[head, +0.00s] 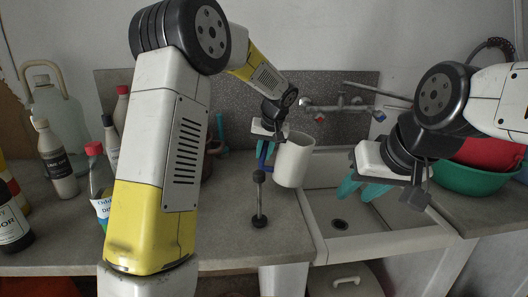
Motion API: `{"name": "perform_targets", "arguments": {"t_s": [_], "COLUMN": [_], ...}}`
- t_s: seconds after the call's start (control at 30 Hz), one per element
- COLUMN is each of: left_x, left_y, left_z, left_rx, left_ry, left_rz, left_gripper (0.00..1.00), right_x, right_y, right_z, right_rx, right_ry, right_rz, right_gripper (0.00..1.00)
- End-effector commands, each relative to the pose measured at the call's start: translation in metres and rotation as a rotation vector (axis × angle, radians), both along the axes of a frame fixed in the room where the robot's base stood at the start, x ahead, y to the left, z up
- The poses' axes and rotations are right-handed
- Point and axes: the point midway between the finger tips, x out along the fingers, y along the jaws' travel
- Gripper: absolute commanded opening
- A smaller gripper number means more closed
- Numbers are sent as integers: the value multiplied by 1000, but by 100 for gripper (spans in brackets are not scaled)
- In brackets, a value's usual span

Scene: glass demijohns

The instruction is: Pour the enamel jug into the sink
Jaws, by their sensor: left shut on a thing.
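The white enamel jug (295,161) has a blue handle on its left side. My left gripper (267,146) is shut on the jug at the handle side. The jug looks close to upright, with a slight lean, in front of the back wall by the sink's left end. Whether its base touches anything is hard to tell, and its contents are hidden. The pale sink (385,238) is to the right of the jug, with a dark drain in its basin. My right gripper (361,189) is open and empty, with its teal fingers apart over the basin.
A wall tap (340,106) is behind the sink. A dark dumbbell-shaped object (259,200) is on the counter in front of the jug. Several bottles and a glass demijohn (60,125) stand on the left. A green basin (478,178) with something red is on the right.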

Motion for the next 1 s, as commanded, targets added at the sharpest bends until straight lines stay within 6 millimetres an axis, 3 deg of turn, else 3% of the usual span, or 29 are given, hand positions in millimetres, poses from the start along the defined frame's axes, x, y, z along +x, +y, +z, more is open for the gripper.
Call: {"name": "perform_targets", "arguments": {"t_s": [0.37, 0.7, 1.0], "left_x": [1, 1, 1], "left_y": [-1, 1, -1], "left_z": [1, 36, 40], "left_rx": [-8, -168, -187], "left_ry": [-3, -18, -19], "left_rz": [1, 3, -1], "left_gripper": [0, 0, 0], "right_x": [0, 0, 0], "right_y": [0, 0, 0], "right_z": [0, 0, 0], "right_rx": [0, 0, 0], "right_ry": [0, 0, 0], "right_rz": [0, 0, 0], "right_gripper": [36, 36, 36]}}
